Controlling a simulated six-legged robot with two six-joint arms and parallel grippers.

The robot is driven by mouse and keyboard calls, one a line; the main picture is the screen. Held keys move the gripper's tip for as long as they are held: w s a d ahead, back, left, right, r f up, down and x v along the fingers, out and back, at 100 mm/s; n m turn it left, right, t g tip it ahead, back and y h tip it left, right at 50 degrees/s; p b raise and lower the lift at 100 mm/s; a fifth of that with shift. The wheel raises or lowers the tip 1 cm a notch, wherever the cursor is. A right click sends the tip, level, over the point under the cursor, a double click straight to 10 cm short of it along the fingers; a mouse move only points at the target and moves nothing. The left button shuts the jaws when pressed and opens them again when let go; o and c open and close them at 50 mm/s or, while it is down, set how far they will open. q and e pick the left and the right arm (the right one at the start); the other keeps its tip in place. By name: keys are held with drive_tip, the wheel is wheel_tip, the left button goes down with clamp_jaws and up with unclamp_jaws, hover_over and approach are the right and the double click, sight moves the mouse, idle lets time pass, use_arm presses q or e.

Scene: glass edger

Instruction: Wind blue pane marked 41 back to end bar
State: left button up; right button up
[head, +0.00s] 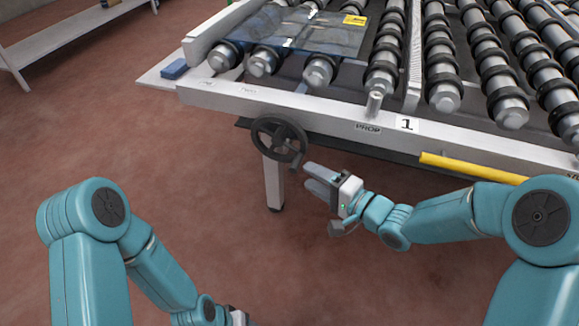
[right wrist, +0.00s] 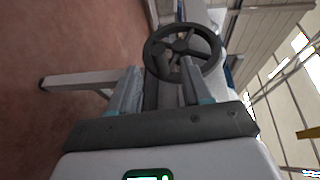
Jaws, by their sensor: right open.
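The blue glass pane (head: 318,38) lies flat on the rollers at the table's left end, with a yellow label (head: 354,20) at its right; the number is too small to read. A white bar (head: 207,42) runs along the table's left end, left of the pane. A dark handwheel (head: 279,139) is mounted below the front rail; it also shows ahead in the right wrist view (right wrist: 157,52). My right gripper (head: 314,178) is open and empty, just right of and below the wheel. Of my left gripper, only a bit shows at the bottom edge; its fingers are hidden.
The front rail (head: 330,118) carries a PROP label and a "1" plate, with a small peg (head: 374,103) above. A yellow bar (head: 470,168) lies along the front at right. A table leg (head: 273,183) stands under the wheel. A blue block (head: 174,69) sits at the left corner.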

sight(275, 148)
drive_tip(key=x, duration=0.8)
drive_tip(key=shift+b, duration=0.35)
drive_tip(key=shift+w, duration=0.15)
clamp_jaws()
